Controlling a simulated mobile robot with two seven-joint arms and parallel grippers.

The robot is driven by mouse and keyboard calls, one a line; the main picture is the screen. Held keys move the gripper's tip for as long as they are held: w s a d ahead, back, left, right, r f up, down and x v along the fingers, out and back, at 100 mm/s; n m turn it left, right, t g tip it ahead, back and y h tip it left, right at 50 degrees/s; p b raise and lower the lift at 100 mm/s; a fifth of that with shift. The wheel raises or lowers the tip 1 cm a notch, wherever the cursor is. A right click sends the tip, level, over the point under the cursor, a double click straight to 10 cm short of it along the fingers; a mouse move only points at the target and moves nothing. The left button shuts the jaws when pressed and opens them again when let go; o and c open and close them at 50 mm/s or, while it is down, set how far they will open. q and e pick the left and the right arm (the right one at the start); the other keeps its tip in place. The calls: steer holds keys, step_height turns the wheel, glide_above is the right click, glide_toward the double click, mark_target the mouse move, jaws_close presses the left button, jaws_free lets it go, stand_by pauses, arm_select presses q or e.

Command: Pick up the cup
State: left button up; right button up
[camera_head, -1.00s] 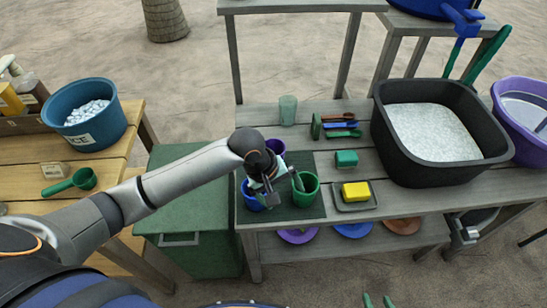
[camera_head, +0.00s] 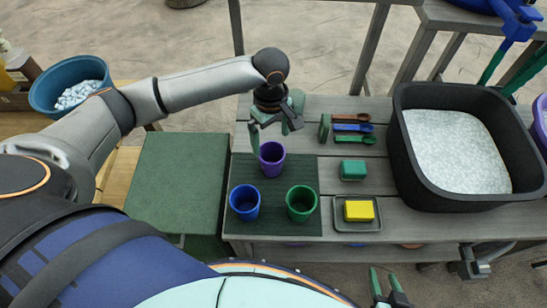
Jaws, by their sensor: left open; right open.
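A purple cup (camera_head: 271,158), a blue cup (camera_head: 245,202) and a green cup (camera_head: 301,203) stand upright on a dark green mat (camera_head: 273,226) on the grey wooden table. My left gripper (camera_head: 272,136) is open and empty, just behind and above the purple cup, with its fingers pointing down. It hides part of the table's back edge; a pale teal shape beside it may be a cup or part of the gripper, I cannot tell which. My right gripper (camera_head: 385,283) is open at the bottom edge, in front of the table and away from the cups.
Right of the mat are a green block (camera_head: 353,170), a yellow sponge (camera_head: 358,210) on a grey tray (camera_head: 340,225) and several coloured scoops (camera_head: 352,128). A black tub (camera_head: 410,175) of white grains fills the table's right. A blue bucket (camera_head: 40,97) stands left.

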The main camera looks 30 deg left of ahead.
mark_target(271, 154)
arm_select(q)
steer(key=f, duration=0.8)
steer(key=shift+w+a+f+b, duration=0.1)
steer(key=shift+w+f+b, duration=0.15)
steer(key=shift+f+b, duration=0.1)
steer(key=c, duration=1.1)
